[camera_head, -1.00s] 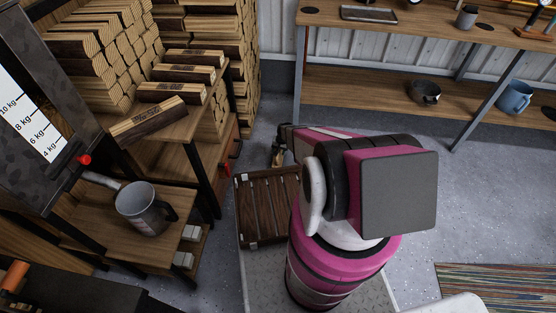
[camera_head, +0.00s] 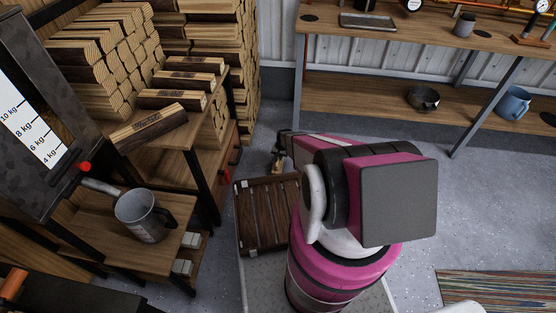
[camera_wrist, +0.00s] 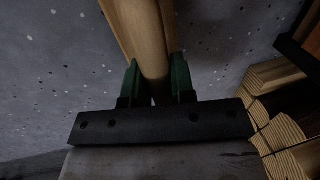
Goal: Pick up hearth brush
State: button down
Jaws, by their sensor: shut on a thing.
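My gripper also shows in the wrist view (camera_wrist: 155,82), where its two green fingers are shut around a pale round wooden handle, which I take for the hearth brush (camera_wrist: 147,35). The handle runs up and away between the fingers, and its far end is out of the picture. In the head view my gripper (camera_head: 279,157) is low at the far end of my arm, above the wooden slatted crate (camera_head: 262,190). My arm partly covers it, and the brush is too small there to make out clearly. The brush's bristles cannot be told in either view.
Stacked firewood (camera_head: 110,50) and a wooden shelf unit (camera_head: 180,130) stand at the left. A metal jug (camera_head: 140,208) is on a low shelf. At the back right is a workbench (camera_head: 400,97) with a pan and a blue mug (camera_head: 514,103).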

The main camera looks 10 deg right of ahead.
notch_tip(320, 180, up, 3)
jog(key=shift+f, duration=0.1)
jog(key=s+a+r, duration=0.6)
jog(key=a+r, duration=0.1)
jog(key=a, duration=0.3)
jog(key=c, duration=1.8)
grip_release()
